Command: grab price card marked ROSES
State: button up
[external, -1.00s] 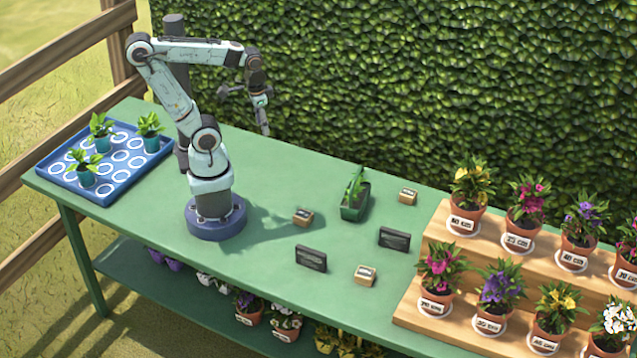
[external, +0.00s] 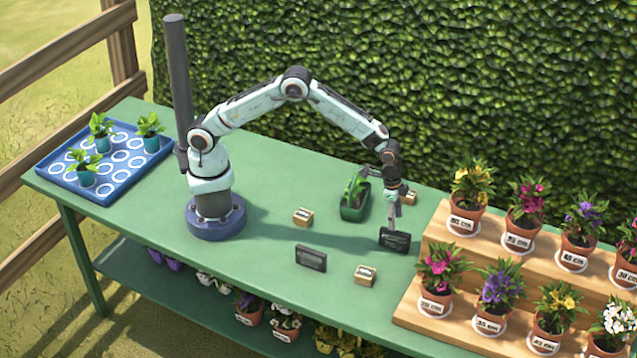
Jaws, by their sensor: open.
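Two dark price cards stand on the green table. One card (external: 311,258) is in the front middle, and the other card (external: 394,241) is farther right, near the wooden steps. The lettering on both is too small to read, so I cannot tell which is marked ROSES. My gripper (external: 394,226) is open and points down right at the top of the right-hand card. I cannot tell whether its fingers are around the card or just behind it.
Small wooden blocks with labels (external: 303,216) (external: 365,275) (external: 409,196) sit nearby on the table (external: 270,285). Wooden steps (external: 420,318) with several potted flowers rise to the right. A blue tray (external: 118,183) with seedlings is far left.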

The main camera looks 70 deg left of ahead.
aim_at(396, 249)
jog(key=shift+w+d+f, duration=0.1)
jog(key=shift+d+f, duration=0.1)
jog(key=shift+f, duration=0.95)
jog(key=shift+w+d+f, duration=0.1)
jog(key=shift+d+f, duration=0.05)
jog(key=shift+f, duration=0.95)
jog(key=shift+d+f, duration=0.2)
jog(key=shift+f, duration=0.95)
jog(key=shift+f, duration=0.2)
jog(key=shift+c, duration=0.3)
grip_shut()
